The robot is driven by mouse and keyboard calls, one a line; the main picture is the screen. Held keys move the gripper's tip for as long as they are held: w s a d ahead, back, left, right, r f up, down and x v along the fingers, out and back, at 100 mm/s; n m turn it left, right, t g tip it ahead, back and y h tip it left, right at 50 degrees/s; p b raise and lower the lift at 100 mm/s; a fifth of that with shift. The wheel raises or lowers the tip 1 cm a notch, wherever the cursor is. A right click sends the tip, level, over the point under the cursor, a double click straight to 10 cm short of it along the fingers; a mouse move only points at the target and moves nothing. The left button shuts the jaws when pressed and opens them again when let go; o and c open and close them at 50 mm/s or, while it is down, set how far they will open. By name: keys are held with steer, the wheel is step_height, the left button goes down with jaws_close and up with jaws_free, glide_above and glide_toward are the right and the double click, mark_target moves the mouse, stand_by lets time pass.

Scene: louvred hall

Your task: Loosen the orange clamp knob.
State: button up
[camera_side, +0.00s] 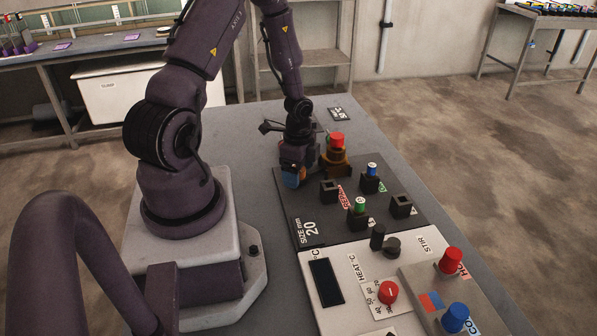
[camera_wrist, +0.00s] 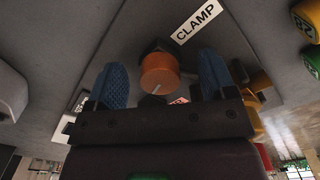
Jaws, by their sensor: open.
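The orange clamp knob (camera_wrist: 159,72) shows in the wrist view as a round knob with a pale pointer line, beside a white label reading CLAMP (camera_wrist: 195,23). My gripper (camera_wrist: 162,78) is open, with a blue finger pad on each side of the knob and a visible gap on both sides. I cannot tell whether the fingertips reach down around it. In the side view my gripper (camera_side: 294,177) points down over the far left part of the dark panel (camera_side: 318,208). The clamp knob is hidden there behind my gripper.
A red-topped brass-coloured piece (camera_side: 336,151) stands close right of my gripper. Black sockets, with blue (camera_side: 371,170) and green (camera_side: 359,204) pieces, stand nearer the camera. A pale control panel has a red knob (camera_side: 388,291), a red button (camera_side: 453,260) and a blue button (camera_side: 456,317).

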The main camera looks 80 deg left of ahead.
steer(key=shift+r, duration=3.35)
